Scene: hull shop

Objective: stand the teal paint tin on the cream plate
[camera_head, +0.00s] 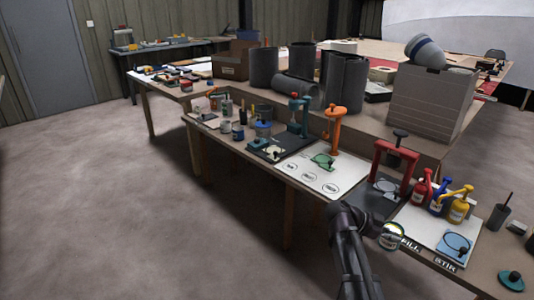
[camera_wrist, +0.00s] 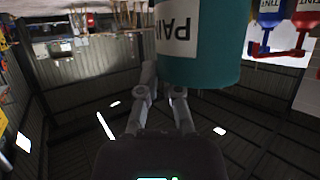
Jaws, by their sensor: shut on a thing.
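The teal paint tin (camera_wrist: 200,68) fills the upper middle of the wrist view, its white label upside down there. My gripper (camera_wrist: 161,92) is shut on it; the contact is partly hidden. In the head view the tin (camera_head: 391,238) is at the end of my arm, by the bench's front edge, beside a pale plate (camera_head: 418,226) marked FILL and STIR. Another cream-white plate (camera_head: 308,176) with oval labels lies further left under an orange press. I cannot tell which is the cream plate meant.
Red, blue and yellow pump bottles (camera_head: 457,211) stand at the pale plate's back. A red press (camera_head: 393,165) stands on a dark plate behind my gripper. A blue round piece (camera_head: 457,245) lies right of the tin. A teal knobbed disc (camera_head: 511,281) lies at the near right.

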